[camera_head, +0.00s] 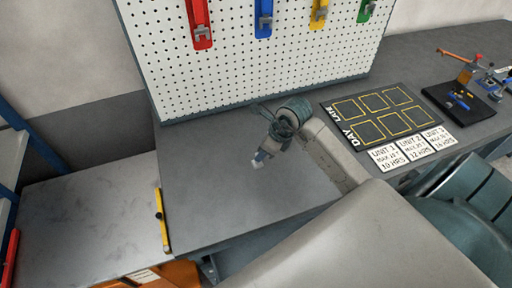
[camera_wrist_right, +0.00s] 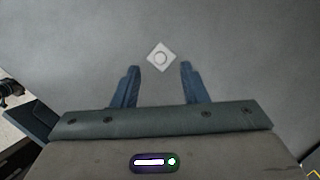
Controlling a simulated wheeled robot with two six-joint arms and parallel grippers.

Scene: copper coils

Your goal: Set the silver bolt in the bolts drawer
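The silver bolt (camera_wrist_right: 161,57), a small pale square piece with a round centre, lies on the grey worktop. It also shows as a small pale spot in the head view (camera_head: 257,163), at the tip of my right gripper (camera_head: 266,157). In the wrist view my right gripper (camera_wrist_right: 157,72) is open, its two blue fingers apart, with the bolt centred just past the fingertips. It does not hold the bolt. No open bolts drawer shows; an orange unit (camera_head: 178,274) with a white label is partly visible below the worktop edge, its writing unreadable. My left gripper is not in view.
A white pegboard (camera_head: 285,50) with coloured tool holders stands behind. A black day/late board (camera_head: 380,115) and white unit cards (camera_head: 400,150) lie right of my right arm. A yellow tool (camera_head: 162,220) lies at the worktop's left edge. The worktop left of the bolt is clear.

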